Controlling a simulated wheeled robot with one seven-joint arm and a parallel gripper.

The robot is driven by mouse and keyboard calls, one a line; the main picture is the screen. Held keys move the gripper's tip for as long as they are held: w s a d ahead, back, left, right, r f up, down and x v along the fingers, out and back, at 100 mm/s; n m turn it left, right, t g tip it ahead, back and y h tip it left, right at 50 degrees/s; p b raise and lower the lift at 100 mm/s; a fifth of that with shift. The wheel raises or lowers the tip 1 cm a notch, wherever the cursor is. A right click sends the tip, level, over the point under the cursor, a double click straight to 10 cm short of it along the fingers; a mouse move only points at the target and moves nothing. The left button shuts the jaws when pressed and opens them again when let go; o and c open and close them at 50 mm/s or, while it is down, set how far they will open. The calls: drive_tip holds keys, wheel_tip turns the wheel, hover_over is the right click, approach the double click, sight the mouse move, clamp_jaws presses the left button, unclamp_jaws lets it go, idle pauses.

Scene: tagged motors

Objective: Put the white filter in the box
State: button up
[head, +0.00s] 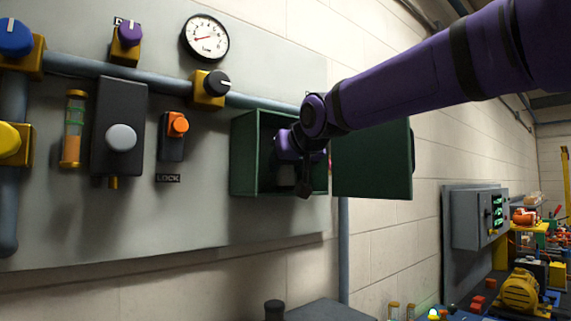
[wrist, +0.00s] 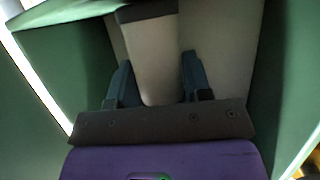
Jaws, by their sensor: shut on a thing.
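The green box (head: 243,155) is fixed on the grey wall panel in the head view, with its door (head: 372,160) swung open to the right. My gripper (head: 290,148) reaches into the box's opening; its fingertips are hard to make out there. In the wrist view, my gripper (wrist: 157,80) has its two fingers on either side of the white filter (wrist: 156,62) and is shut on it. The filter has a dark end (wrist: 147,12). The box's green walls (wrist: 75,58) surround the filter and fingers in the wrist view.
Left of the box, the panel carries an orange button (head: 179,124) above a LOCK label, a black knob (head: 216,83), a gauge (head: 206,37) and a pipe (head: 160,79). A grey cabinet (head: 466,218) stands farther right. A dark surface (head: 325,311) lies below.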

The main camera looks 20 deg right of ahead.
drive_tip(key=shift+f, duration=0.1)
drive_tip(key=o, duration=1)
drive_tip(key=shift+f, duration=0.1)
drive_tip(key=shift+c, duration=0.2)
drive_tip(key=shift+s+r, duration=0.15)
drive_tip(key=shift+r, duration=0.15)
drive_tip(key=v, duration=1.1)
drive_tip(key=shift+s, duration=0.25)
drive_tip(key=shift+d+r, duration=0.1)
drive_tip(key=s+d+f+g, duration=0.2)
drive_tip(key=s+f, duration=0.4)
drive_tip(key=f, duration=0.4)
drive_tip(key=s+d+f+g, duration=0.2)
drive_tip(key=s+f, duration=0.4)
drive_tip(key=f, duration=0.4)
drive_tip(key=s+d+f+g+h, duration=0.1)
drive_tip(key=s+f+g, duration=0.3)
drive_tip(key=f, duration=0.7)
drive_tip(key=shift+s+d+m, duration=0.4)
drive_tip(key=shift+s+d, duration=0.1)
drive_tip(key=shift+s, duration=0.65)
